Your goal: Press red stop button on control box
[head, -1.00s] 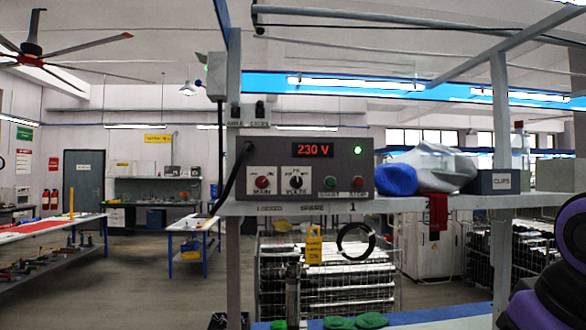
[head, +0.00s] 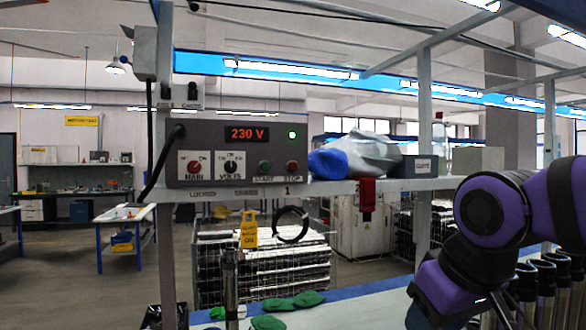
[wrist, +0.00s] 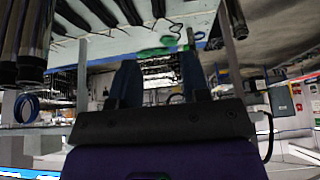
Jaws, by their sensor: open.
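The grey control box (head: 215,150) stands on the shelf, left of centre in the head view, with its display reading 230 V. Its red stop button (head: 291,167) is at the lower right of the panel, above the STOP label. A green start button (head: 264,167) is just left of it. A green lamp above the stop button is lit. In the wrist view my gripper (wrist: 158,82) is open, with its two dark fingers apart and nothing visible between them. In the head view my purple arm is at the lower right, well away from the box.
A blue cloth (head: 328,163), a pale bag (head: 366,156) and a grey bin (head: 423,167) sit right of the box. Green pieces (head: 268,321) lie on the bench below. Several dark tubes (head: 547,285) stand at lower right.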

